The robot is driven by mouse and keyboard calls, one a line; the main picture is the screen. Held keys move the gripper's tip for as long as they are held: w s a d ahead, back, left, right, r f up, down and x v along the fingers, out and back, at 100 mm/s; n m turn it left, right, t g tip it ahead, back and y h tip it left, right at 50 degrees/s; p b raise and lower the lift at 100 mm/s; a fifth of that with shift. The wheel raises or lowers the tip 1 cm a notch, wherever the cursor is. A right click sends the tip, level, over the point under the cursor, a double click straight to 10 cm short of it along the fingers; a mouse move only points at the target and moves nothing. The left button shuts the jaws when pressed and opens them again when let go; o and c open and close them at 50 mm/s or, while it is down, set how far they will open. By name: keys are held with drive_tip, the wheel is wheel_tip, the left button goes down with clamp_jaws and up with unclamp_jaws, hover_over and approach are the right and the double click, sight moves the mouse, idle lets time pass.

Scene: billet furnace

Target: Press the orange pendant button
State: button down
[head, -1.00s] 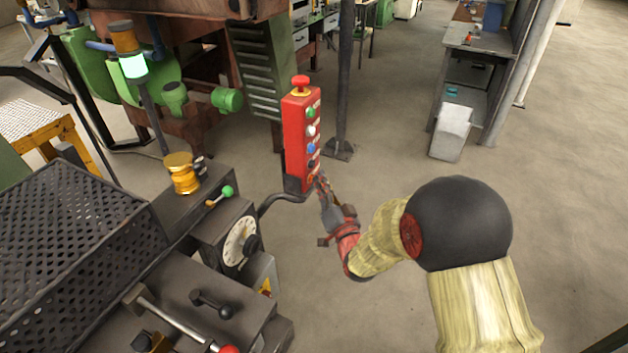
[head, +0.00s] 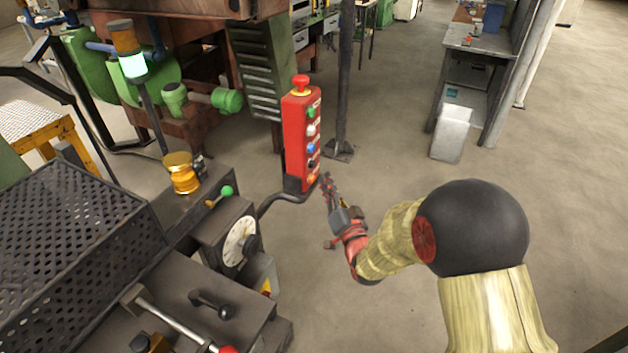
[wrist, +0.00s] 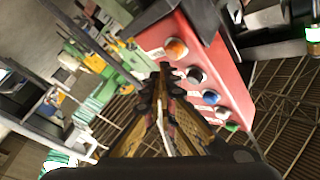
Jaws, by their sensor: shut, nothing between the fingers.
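The red pendant box (head: 298,140) stands upright in the middle of the head view, with a red mushroom knob on top and a column of coloured buttons on its right face. The orange button (head: 311,178) is the lowest of the column. In the wrist view the orange button (wrist: 176,48) shows clearly at the upper end of the tilted red box (wrist: 215,70). My gripper (head: 326,178) is shut and empty, just right of the box's lower end. In the wrist view the shut fingertips (wrist: 164,70) lie just below and left of the orange button, apart from it in the picture.
A dark machine with a dial (head: 238,242), levers and a perforated cover (head: 60,245) fills the lower left. A grey post (head: 344,80) stands behind the pendant. A workbench (head: 480,50) and a pale bin (head: 451,133) are at upper right. The floor between is clear.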

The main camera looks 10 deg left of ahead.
drive_tip(key=d, duration=0.1)
drive_tip(key=s+d, duration=0.1)
drive_tip(key=d, duration=0.1)
drive_tip(key=d+b, duration=0.1)
drive_tip(key=shift+s+d, duration=0.35)
idle(0.8)
